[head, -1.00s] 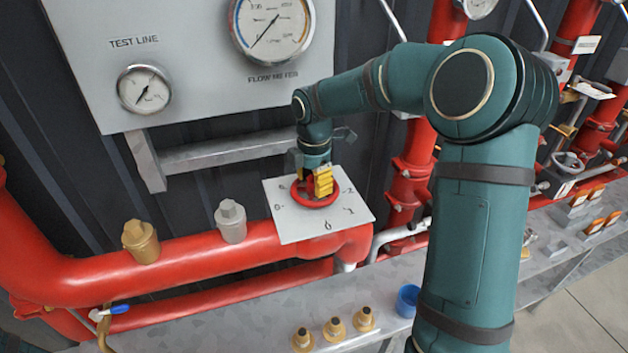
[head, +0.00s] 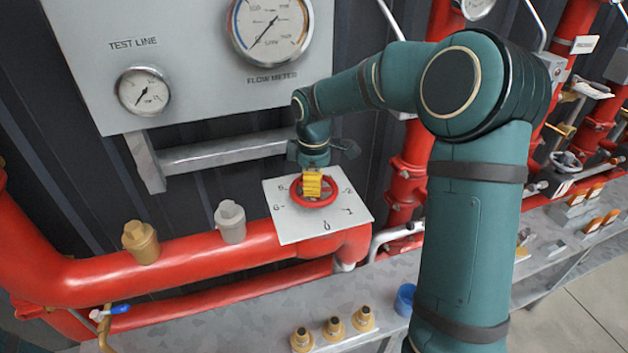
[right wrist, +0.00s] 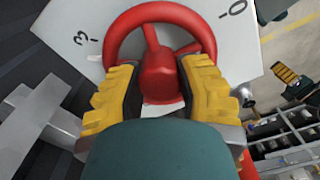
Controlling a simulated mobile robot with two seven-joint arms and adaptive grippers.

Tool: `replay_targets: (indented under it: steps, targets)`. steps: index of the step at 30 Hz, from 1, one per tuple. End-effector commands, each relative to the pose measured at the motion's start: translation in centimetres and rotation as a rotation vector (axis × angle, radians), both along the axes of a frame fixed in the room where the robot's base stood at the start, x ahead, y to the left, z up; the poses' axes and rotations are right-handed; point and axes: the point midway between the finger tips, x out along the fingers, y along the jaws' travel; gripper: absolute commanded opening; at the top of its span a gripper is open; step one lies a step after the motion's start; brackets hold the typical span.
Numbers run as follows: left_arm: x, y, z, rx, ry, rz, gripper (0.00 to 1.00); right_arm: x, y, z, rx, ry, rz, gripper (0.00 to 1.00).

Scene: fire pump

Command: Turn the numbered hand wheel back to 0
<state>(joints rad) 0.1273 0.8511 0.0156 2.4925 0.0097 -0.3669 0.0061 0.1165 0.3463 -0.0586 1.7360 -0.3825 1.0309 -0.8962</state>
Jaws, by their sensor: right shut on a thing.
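The red hand wheel (head: 328,199) sits over a white square number plate (head: 294,231) on the red pipe. The digit nearest the front of the plate looks like a 0. In the right wrist view, the wheel (right wrist: 160,12) shows its rim, spokes and hub, and the plate (right wrist: 62,18) shows a 3 and a 0. My right gripper (head: 312,186) reaches down onto the wheel from above. Its yellow fingers (right wrist: 158,68) are shut on the wheel, one on each side of the hub. I see no clear pointer on the wheel. My left gripper is out of view.
A panel (head: 190,75) with a test line gauge (head: 143,91) and a flow meter (head: 270,28) stands behind. A brass cap (head: 141,242) and a grey cap (head: 230,222) stand on the pipe left of the plate. Brass fittings (head: 333,328) and a blue cup (head: 405,299) are in front.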

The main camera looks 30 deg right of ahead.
Motion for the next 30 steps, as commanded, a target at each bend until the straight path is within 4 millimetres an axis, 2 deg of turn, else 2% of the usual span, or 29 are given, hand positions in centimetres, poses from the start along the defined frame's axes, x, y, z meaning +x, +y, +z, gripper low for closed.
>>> replay_targets:
  steps: [12,24,30]
  targets:
    - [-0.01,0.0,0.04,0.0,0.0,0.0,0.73,-0.01,0.37,-0.13,0.005,0.003,-0.056,0.0]
    - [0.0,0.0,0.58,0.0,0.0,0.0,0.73,0.0,0.4,-0.1,0.004,0.004,-0.562,0.0]
    - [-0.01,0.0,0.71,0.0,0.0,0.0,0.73,0.01,0.38,-0.15,0.005,0.005,-0.714,0.0]
